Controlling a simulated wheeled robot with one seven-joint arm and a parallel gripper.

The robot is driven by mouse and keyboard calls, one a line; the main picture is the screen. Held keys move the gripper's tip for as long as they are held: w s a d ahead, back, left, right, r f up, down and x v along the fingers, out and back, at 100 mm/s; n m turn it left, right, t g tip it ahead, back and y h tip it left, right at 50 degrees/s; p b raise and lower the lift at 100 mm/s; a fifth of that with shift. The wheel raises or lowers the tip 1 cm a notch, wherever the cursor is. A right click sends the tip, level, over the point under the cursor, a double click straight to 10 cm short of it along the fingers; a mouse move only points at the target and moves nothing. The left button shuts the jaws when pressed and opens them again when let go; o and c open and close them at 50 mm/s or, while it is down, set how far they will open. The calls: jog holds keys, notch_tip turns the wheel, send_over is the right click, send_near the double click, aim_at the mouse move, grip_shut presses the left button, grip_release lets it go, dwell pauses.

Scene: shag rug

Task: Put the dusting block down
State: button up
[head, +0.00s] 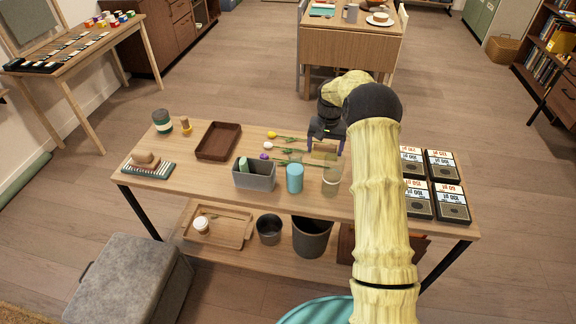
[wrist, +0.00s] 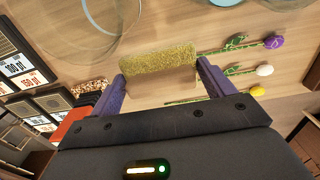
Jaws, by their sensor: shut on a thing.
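The dusting block (wrist: 157,60) is a yellowish, rough-textured bar. In the wrist view it lies crosswise between the two purple fingers of my gripper (wrist: 161,70), which is shut on its ends. In the head view my gripper (head: 326,143) points down over the back of the wooden table (head: 215,181), and the block (head: 323,152) shows as a small tan piece between the fingers. Whether the block touches the tabletop or hangs just above it, I cannot tell. My arm hides part of the table to the right of the gripper.
Yellow, white and purple flowers (head: 283,138) lie left of the gripper. A clear glass (head: 332,182), a blue cup (head: 294,178) and a grey bin (head: 255,180) stand nearer the front. A brown tray (head: 203,154) is farther left. Black labelled boxes (head: 452,203) fill the right end.

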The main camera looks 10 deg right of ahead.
jog(key=shift+f, duration=0.1)
jog(key=p, duration=0.1)
send_over(321, 175)
jog(key=shift+f, duration=3.05)
jog(key=shift+f+p, duration=0.35)
jog(key=shift+f, duration=1.5)
jog(key=shift+f, duration=0.15)
jog(key=o, duration=0.9)
notch_tip(321, 175, up, 12)
jog(key=shift+r+b, duration=0.15)
jog(key=shift+b, duration=0.9)
